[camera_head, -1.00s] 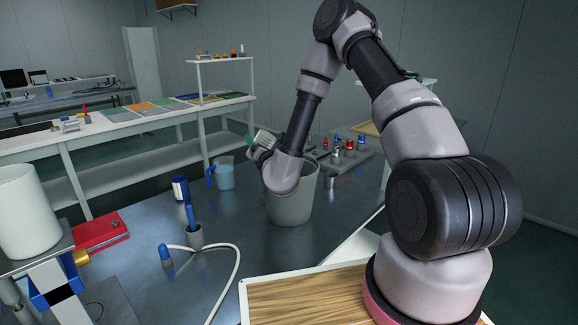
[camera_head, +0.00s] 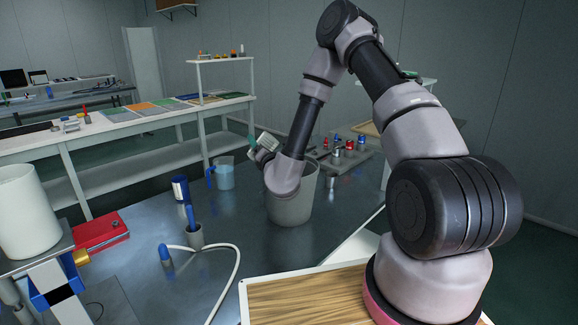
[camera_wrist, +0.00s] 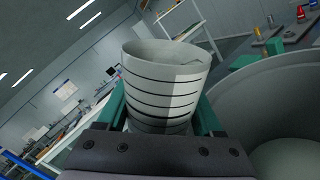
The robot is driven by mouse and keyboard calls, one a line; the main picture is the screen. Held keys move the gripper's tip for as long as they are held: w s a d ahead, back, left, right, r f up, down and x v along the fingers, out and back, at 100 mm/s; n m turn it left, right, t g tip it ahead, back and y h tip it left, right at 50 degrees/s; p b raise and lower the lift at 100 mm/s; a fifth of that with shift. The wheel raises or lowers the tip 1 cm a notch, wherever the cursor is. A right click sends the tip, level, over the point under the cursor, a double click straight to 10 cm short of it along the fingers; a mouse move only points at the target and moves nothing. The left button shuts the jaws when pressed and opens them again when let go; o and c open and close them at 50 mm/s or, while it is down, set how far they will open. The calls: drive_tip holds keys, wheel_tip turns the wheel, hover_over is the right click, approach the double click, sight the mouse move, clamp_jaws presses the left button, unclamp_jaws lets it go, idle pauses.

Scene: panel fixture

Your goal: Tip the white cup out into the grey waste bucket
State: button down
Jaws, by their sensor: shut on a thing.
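The white cup (camera_wrist: 165,88), ringed with dark lines, stands between the green fingers of my gripper (camera_wrist: 163,115) in the wrist view. My gripper is shut on it. In the head view the cup (camera_head: 267,143) shows small and tilted, at the left side of the bucket's top, partly hidden by my arm. The grey waste bucket (camera_head: 290,208) stands on the dark table, with my wrist in front of its upper part. In the wrist view the bucket's rim and inside (camera_wrist: 265,105) are at the right, beside the cup. I cannot tell what the cup holds.
A blue-handled clear jug (camera_head: 225,175), a dark blue cup (camera_head: 180,189) and a grey holder with a blue tool (camera_head: 195,236) stand left of the bucket. A panel with red and metal knobs (camera_head: 345,155) lies behind it. A white hose (camera_head: 236,262) curves in front.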

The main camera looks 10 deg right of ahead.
drive_tip(key=shift+d+f+m, duration=0.1)
drive_tip(key=shift+m, duration=0.3)
drive_tip(key=shift+r+m+h, duration=0.15)
drive_tip(key=shift+r+m, duration=0.3)
drive_tip(key=shift+m, duration=0.55)
drive_tip(key=shift+r+m+h, duration=0.15)
drive_tip(key=shift+r+m, duration=0.3)
drive_tip(key=shift+m, duration=0.55)
idle(1.8)
drive_tip(key=shift+d+f+m+b, duration=0.1)
drive_tip(key=shift+f+m+b, duration=0.25)
drive_tip(key=shift+m, duration=0.55)
idle(1.2)
drive_tip(key=shift+d+f+m+t+h, duration=0.15)
drive_tip(key=shift+d+m+h, duration=0.05)
drive_tip(key=shift+d+m, duration=0.25)
drive_tip(key=shift+d+f+m+t+h, duration=0.1)
drive_tip(key=shift+d+m+t+h, duration=0.1)
drive_tip(key=shift+d+m, duration=0.2)
idle(0.9)
